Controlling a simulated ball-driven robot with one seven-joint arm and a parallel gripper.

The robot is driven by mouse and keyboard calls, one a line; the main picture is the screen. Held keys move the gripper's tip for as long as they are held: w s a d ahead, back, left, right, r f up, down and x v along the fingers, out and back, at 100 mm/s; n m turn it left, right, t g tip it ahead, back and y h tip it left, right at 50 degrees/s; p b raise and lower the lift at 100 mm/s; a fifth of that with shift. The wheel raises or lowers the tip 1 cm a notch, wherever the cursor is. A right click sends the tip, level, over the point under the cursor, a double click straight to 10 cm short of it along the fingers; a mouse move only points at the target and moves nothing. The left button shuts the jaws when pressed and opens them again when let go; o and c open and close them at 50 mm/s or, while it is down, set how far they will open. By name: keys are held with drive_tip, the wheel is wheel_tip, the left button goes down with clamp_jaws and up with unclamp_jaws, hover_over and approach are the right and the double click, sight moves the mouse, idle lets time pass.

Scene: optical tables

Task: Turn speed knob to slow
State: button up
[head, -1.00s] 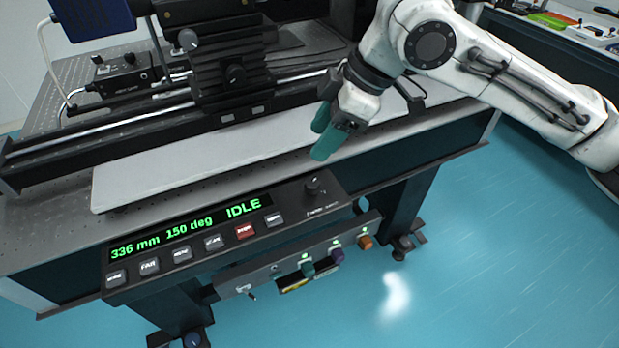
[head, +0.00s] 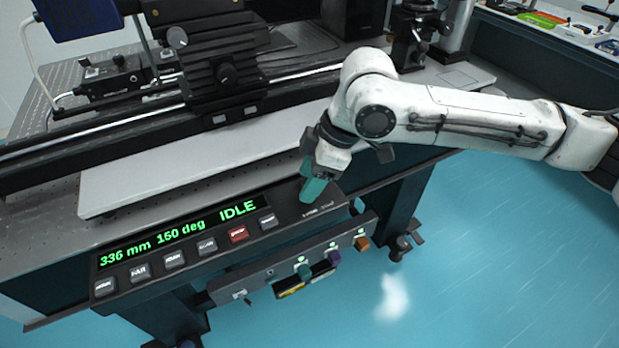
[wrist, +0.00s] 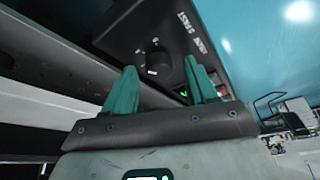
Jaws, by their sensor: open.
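The speed knob shows in the wrist view as a round black knob (wrist: 158,60) on the dark control panel, with partly legible white lettering beside it that includes "FAST". My gripper (wrist: 160,80) has green fingers that are open, and the knob appears in the gap between and beyond them. I cannot tell whether they touch it. In the head view my gripper (head: 312,188) is over the right end of the control panel (head: 285,238) and hides the knob there. The panel's green display (head: 180,232) reads "336 mm 150 deg IDLE".
A row of grey buttons with one red button (head: 238,234) lies left of my gripper. Below hangs a strip with coloured knobs, including an orange one (head: 362,243). A pale plate (head: 200,160) and a black rail stage (head: 215,85) lie behind the panel.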

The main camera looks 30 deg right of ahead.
drive_tip(key=shift+a+f, duration=0.1)
drive_tip(key=shift+f, duration=0.15)
drive_tip(key=c, duration=1.1)
drive_tip(key=shift+o, duration=0.2)
